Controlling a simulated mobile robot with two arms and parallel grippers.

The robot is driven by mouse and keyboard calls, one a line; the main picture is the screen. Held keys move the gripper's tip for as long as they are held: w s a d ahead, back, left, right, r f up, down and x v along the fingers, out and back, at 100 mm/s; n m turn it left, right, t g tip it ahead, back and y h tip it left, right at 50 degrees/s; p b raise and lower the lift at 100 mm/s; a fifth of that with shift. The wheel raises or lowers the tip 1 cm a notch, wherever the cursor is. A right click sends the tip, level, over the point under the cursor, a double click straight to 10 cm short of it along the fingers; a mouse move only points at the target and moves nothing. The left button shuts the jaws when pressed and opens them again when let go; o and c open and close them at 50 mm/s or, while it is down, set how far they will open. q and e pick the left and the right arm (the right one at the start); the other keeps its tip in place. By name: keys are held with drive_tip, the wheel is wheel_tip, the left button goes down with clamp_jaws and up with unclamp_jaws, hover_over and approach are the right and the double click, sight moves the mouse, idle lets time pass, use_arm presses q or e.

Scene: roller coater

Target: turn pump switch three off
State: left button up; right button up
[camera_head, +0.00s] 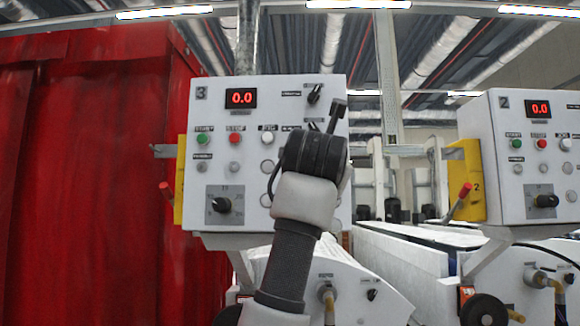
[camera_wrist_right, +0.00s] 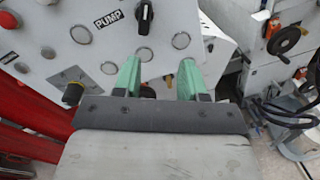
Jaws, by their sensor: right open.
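Control panel three (camera_head: 215,110), a white box marked 3 with a red 0.0 display, stands ahead. In the head view my right arm and gripper largely cover that part of the panel. My right gripper (camera_wrist_right: 160,80) is open and empty, its green fingertips apart, in front of the panel and below the pump switch in the wrist view. They look apart from the switch. My left gripper is not in view.
Another black switch (camera_head: 314,94) sits higher on the panel. A larger black knob (camera_head: 221,205) is at its lower left. Panel 2 (camera_head: 510,180) stands to the right, with a red-handled lever (camera_head: 460,200) beside it. A red curtain (camera_head: 90,180) fills the left.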

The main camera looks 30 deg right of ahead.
drive_tip(key=shift+t+y, duration=0.5)
drive_tip(key=shift+y, duration=0.1)
drive_tip(key=w+d+p, duration=0.1)
drive_tip(key=w, duration=0.1)
drive_tip(key=w+d+r+p, duration=0.1)
drive_tip(key=w+d+p, duration=0.1)
drive_tip(key=w, duration=0.1)
drive_tip(key=w+d+r+p, duration=0.1)
drive_tip(key=w+p, duration=0.1)
drive_tip(key=w, duration=0.1)
drive_tip(key=shift+d+r, duration=0.15)
drive_tip(key=shift+w, duration=0.1)
clamp_jaws()
